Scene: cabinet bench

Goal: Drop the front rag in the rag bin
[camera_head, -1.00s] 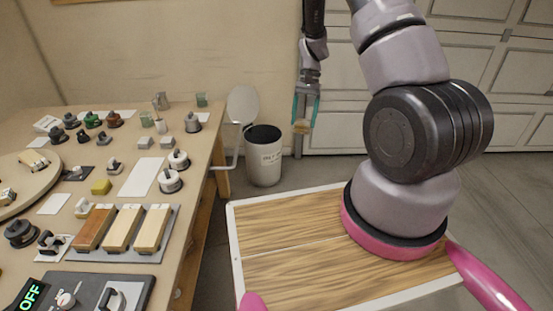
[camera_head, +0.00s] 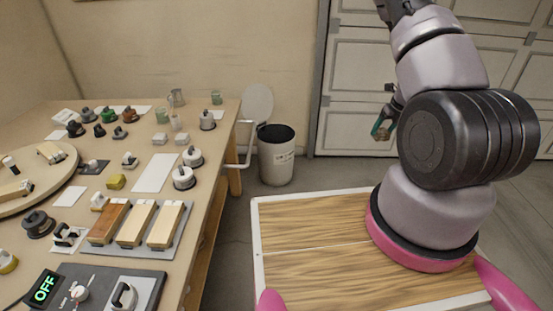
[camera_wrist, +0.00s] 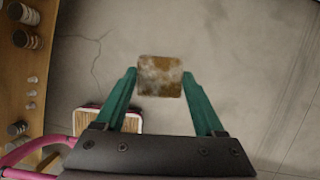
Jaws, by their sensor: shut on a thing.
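My gripper (camera_head: 384,128) has green fingers and is shut on a small square rag, stained brown and grey. In the wrist view the rag (camera_wrist: 160,77) sits between the fingertips, with bare floor below it. The rag bin (camera_head: 276,163) is a white round bin with a dark opening and a label on its front. Its round lid stands raised behind it. My gripper is in the air to the right of the bin in the head view, apart from it. The bin does not show in the wrist view.
A wooden bench (camera_head: 216,190) on the left carries sanding blocks, knobs, small cups and a control panel reading OFF. A white pipe-like handle (camera_head: 243,150) juts from the bench edge near the bin. Panelled doors (camera_head: 350,100) stand behind my arm. Grey floor is clear around the bin.

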